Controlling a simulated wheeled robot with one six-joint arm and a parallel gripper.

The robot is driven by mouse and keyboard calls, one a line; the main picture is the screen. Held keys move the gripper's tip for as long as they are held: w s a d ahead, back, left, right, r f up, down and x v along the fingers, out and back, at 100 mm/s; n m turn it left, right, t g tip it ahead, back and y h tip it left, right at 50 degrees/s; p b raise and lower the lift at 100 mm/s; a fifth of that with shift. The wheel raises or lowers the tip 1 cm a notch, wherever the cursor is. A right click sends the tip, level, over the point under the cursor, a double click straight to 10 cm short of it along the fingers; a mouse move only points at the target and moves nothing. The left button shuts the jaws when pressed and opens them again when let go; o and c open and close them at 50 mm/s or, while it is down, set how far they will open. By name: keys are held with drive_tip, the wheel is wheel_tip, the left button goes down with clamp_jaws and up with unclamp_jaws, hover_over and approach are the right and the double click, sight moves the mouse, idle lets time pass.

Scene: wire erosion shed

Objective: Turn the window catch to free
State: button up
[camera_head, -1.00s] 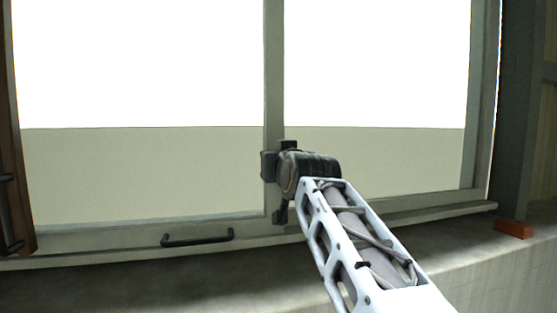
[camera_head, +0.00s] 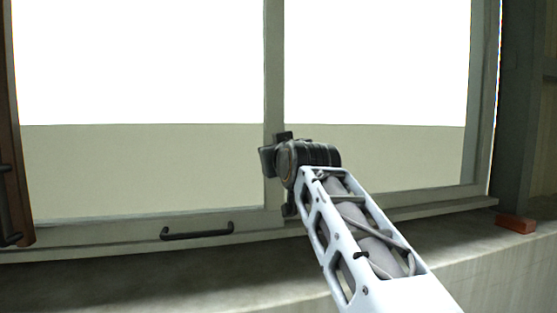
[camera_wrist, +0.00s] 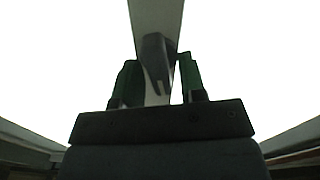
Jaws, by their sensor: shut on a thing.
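The window catch (camera_wrist: 156,52) is a dark lever on the pale upright of the window frame, seen in the wrist view between my two green fingers. My gripper (camera_wrist: 160,80) is shut on it; small gaps beside the lever are hard to judge. In the head view my gripper (camera_head: 268,160) is at the middle upright of the window (camera_head: 274,70), just above the bottom rail. There my wrist and gripper hide the catch, so its angle against the frame cannot be read.
A black bar handle (camera_head: 197,231) is on the bottom rail, left of my gripper. A brown shutter or door edge (camera_head: 15,130) with a dark handle stands at far left. A red-brown block (camera_head: 515,224) lies on the sill at right. The sill (camera_head: 130,275) is otherwise clear.

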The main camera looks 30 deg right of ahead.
drive_tip(key=n+b, duration=0.1)
drive_tip(key=n, duration=0.1)
drive_tip(key=n+b, duration=0.1)
drive_tip(key=n, duration=0.1)
drive_tip(key=shift+a+f+n, duration=0.1)
drive_tip(key=shift+f+n, duration=0.1)
drive_tip(key=shift+n, duration=0.1)
drive_tip(key=n+b, duration=0.1)
drive_tip(key=n, duration=0.2)
drive_tip(key=shift+n+b, duration=0.3)
drive_tip(key=shift+b, duration=0.1)
drive_tip(key=n+b, duration=0.1)
drive_tip(key=n, duration=0.3)
drive_tip(key=shift+a+f, duration=0.1)
drive_tip(key=shift+n+b, duration=0.35)
drive_tip(key=shift+n, duration=1.25)
drive_tip(key=shift+c, duration=0.3)
clamp_jaws()
drive_tip(key=o, duration=0.6)
unclamp_jaws()
drive_tip(key=shift+o, duration=0.2)
